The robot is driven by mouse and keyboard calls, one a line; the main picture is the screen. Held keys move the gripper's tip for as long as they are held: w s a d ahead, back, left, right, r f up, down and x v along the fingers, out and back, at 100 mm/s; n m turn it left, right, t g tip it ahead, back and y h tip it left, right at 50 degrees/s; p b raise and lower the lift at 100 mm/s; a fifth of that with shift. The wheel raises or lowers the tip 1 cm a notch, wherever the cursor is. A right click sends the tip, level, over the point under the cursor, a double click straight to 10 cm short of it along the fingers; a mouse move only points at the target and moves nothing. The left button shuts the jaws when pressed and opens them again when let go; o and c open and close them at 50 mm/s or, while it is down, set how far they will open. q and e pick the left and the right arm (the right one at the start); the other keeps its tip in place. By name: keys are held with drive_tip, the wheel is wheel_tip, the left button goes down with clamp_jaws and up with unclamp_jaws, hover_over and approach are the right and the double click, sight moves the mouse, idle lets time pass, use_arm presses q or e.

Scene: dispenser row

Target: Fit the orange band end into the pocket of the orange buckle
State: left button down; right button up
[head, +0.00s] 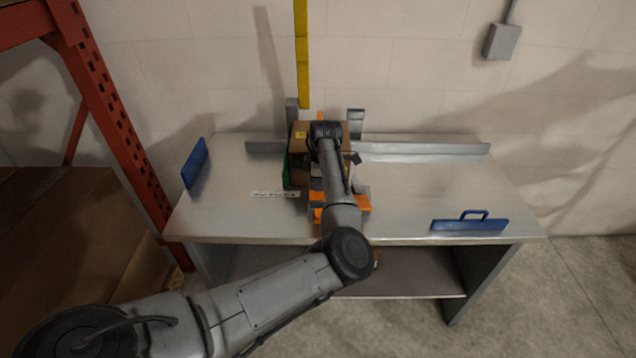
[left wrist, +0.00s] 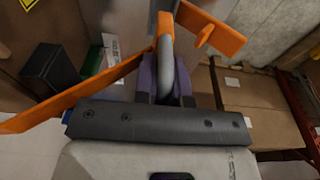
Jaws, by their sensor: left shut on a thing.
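My left gripper (left wrist: 167,62) has purple-grey fingers, shut around orange strip material at a grey curved piece in the left wrist view. One long flat orange band (left wrist: 85,92) runs from the fingers to the left edge. A second orange piece (left wrist: 217,30), with a small tab, slants right beyond the fingers; I cannot tell whether it is the buckle or more of the band. In the head view, orange parts (head: 363,202) show beside my left forearm, which hides the fingers. The pocket and the band end are not clearly visible. My right gripper is out of view.
A cardboard box (head: 299,174) with a green item (head: 287,172) stands behind the work on the steel table (head: 420,185). Blue-handled plates stand at left (head: 195,163) and right (head: 468,225). A red rack (head: 115,120) is at left.

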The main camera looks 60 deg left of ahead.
sight(318, 199)
use_arm(q)
drive_tip(key=shift+f+b, duration=2.1)
drive_tip(key=shift+p, duration=0.45)
drive_tip(key=shift+f, duration=0.35)
drive_tip(key=c, duration=1.1)
unclamp_jaws()
drive_tip(key=r+p, duration=0.1)
drive_tip(key=r, duration=0.3)
drive_tip(key=w+r+p, duration=0.1)
drive_tip(key=r, duration=0.3)
drive_tip(key=r+p, duration=0.1)
drive_tip(key=r, duration=0.3)
drive_tip(key=shift+w+d+r+p, duration=0.15)
drive_tip(key=shift+d+r+p, duration=0.05)
drive_tip(key=shift+d+p, duration=0.15)
drive_tip(key=shift+r, duration=0.65)
